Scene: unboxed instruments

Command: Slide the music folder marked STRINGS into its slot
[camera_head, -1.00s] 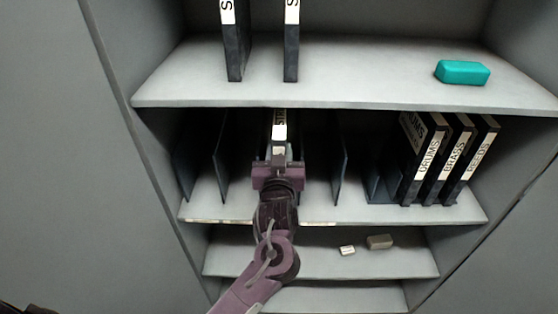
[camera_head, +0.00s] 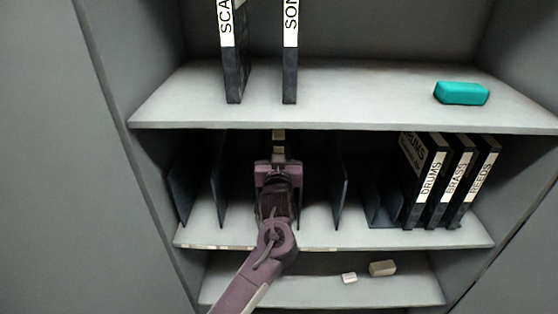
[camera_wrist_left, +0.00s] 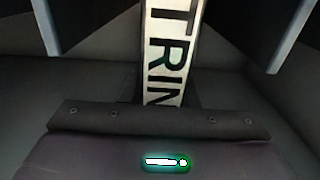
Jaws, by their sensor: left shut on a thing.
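The STRINGS folder (camera_head: 279,137) stands upright in the middle shelf bay, its white spine label facing me. Its upper end is cut off from sight by the shelf above, and my gripper hides its lower part. In the left wrist view the folder's label (camera_wrist_left: 172,50) shows the letters TRIN. My left gripper (camera_head: 278,160) is shut on the folder, inside the bay between thin dark dividers (camera_head: 219,190) and (camera_head: 339,190). In the wrist view, divider edges (camera_wrist_left: 46,27) stand apart from the folder on both sides. My right gripper is not in view.
DRUMS (camera_head: 428,180), BRASS (camera_head: 453,182) and REEDS (camera_head: 477,182) folders lean at the bay's right. Two folders stand on the upper shelf (camera_head: 350,95), with a teal box (camera_head: 461,93) at right. Small blocks (camera_head: 382,268) lie on the lower shelf.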

